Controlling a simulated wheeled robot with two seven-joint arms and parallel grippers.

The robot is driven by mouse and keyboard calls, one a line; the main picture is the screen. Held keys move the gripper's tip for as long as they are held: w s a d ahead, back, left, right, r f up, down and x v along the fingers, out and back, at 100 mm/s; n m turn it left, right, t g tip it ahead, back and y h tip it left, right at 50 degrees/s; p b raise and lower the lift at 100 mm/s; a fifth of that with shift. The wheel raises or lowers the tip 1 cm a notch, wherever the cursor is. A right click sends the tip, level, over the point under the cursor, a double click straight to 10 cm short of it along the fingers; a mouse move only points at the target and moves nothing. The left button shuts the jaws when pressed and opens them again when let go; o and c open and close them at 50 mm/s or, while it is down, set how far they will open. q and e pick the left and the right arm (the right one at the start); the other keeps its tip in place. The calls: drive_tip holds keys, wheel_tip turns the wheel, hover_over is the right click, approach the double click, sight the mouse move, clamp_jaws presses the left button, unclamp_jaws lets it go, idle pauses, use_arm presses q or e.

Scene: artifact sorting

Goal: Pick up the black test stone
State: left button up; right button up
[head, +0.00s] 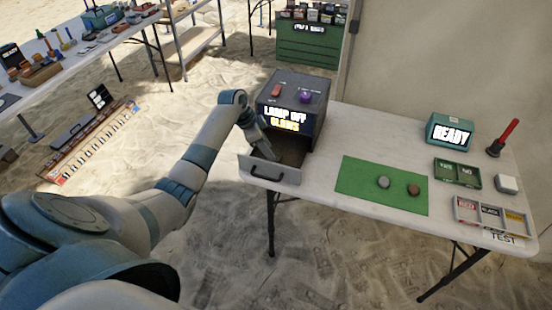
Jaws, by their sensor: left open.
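My left gripper (266,151) is open and reaches down into the pulled-out drawer (272,173) of a dark grey box (291,108) on the white table. The gripper and the drawer walls hide most of the drawer's inside. I cannot make out a black stone in this view. A grey stone (384,182) and a brown stone (413,190) lie apart on the green mat (360,183), right of the drawer. My right gripper is not in view.
The box has an orange-red button (277,90), a purple knob (306,96) and a lit sign reading "LAMP OFF". To the right stand a READY display (450,133), a green two-part tray (457,173), a three-part tray (490,216), a white block (507,183) and a red-handled tool (503,138).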

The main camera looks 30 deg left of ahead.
use_arm(q)
drive_tip(key=shift+p+x, duration=0.45)
drive_tip(key=shift+x, duration=1.55)
drive_tip(key=shift+w, duration=0.1)
drive_tip(key=shift+c, duration=0.4)
drive_tip(key=shift+r, duration=0.1)
drive_tip(key=c, duration=0.7)
